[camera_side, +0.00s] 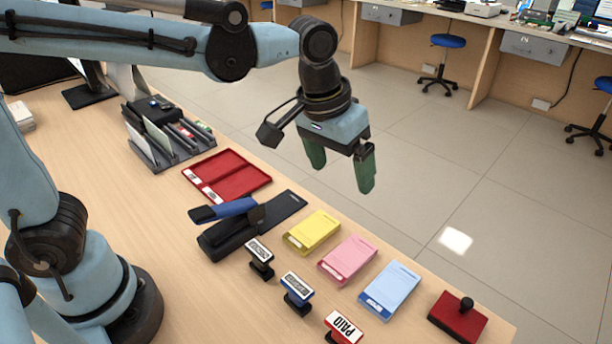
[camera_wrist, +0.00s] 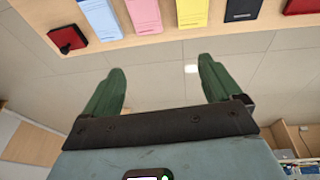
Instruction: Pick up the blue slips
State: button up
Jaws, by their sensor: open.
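The blue slips (camera_side: 389,288) lie as a light blue pad on the counter near its right end, between the pink pad and a red stamp pad. In the wrist view the blue slips (camera_wrist: 102,17) are at the top edge, partly cut off. My gripper (camera_side: 342,177) is open and empty, with green fingers pointing down. It is well above and apart from the blue slips, toward the far edge of the counter. In the wrist view my gripper (camera_wrist: 161,88) has its fingers spread, with only floor showing between them.
A pink pad (camera_side: 347,260) and a yellow pad (camera_side: 312,232) lie left of the blue slips. A red stamp pad (camera_side: 458,317) with a black knob lies to the right. Upright stamps, including a blue one (camera_side: 297,291), stand in front. A stapler-like punch (camera_side: 229,235) is further left.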

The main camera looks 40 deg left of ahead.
aim_at(396, 281)
jog(key=w+d+f+g+y, duration=0.1)
jog(key=d+f+g, duration=0.3)
jog(key=d, duration=0.9)
jog(key=shift+t, duration=0.6)
notch_tip(396, 281, down, 12)
jog(key=shift+w+d+f, duration=0.1)
jog(key=shift+d+f, duration=0.05)
jog(key=shift+f, duration=0.1)
jog(key=c, duration=1.2)
jog(key=shift+r, duration=0.2)
